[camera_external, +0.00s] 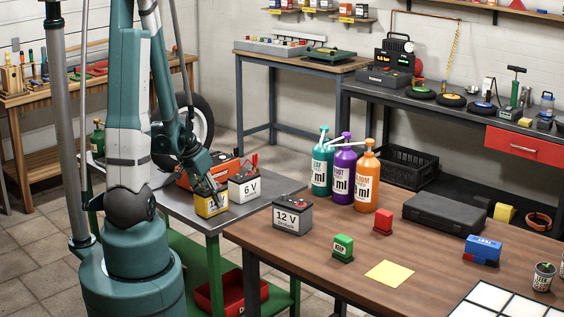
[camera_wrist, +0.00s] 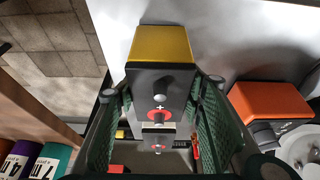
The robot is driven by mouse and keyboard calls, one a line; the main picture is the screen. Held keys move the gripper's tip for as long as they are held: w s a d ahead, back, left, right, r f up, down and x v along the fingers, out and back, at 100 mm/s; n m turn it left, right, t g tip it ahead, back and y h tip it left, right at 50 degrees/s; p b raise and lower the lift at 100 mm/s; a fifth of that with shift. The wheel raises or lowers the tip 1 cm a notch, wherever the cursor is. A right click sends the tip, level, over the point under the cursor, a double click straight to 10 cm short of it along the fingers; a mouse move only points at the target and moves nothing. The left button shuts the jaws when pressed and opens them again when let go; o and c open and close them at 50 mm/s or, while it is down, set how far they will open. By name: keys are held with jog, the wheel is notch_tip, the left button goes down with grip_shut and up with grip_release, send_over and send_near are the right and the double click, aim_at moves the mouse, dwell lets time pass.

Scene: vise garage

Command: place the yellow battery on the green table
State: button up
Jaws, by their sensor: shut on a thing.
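The yellow battery (camera_external: 210,206) with a dark top is at the grey top of the green-legged table (camera_external: 276,187) in the external view. In the wrist view its yellow side and dark top with terminals (camera_wrist: 161,44) lie between my two green finger pads. My gripper (camera_wrist: 160,115) is shut on it, and also shows from above it in the external view (camera_external: 214,190). The battery looks upright. I cannot tell whether its underside touches the tabletop or hangs slightly above it.
A white 6 V battery (camera_external: 244,188) stands close on the right, with an orange device (camera_external: 207,172) behind. It also shows in the wrist view (camera_wrist: 270,104). The wooden-topped bench (camera_external: 330,275) in front holds a 12 V battery (camera_external: 292,215) and bottles (camera_external: 343,180).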

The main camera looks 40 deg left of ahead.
jog(key=shift+f, duration=0.2)
dwell(0.3)
jog(key=o, duration=1.5)
jog(key=shift+r, duration=0.25)
jog(key=shift+p+v, duration=2.05)
jog(key=shift+v, duration=3.85)
jog(key=shift+s, duration=0.1)
jog(key=shift+d+r, duration=0.1)
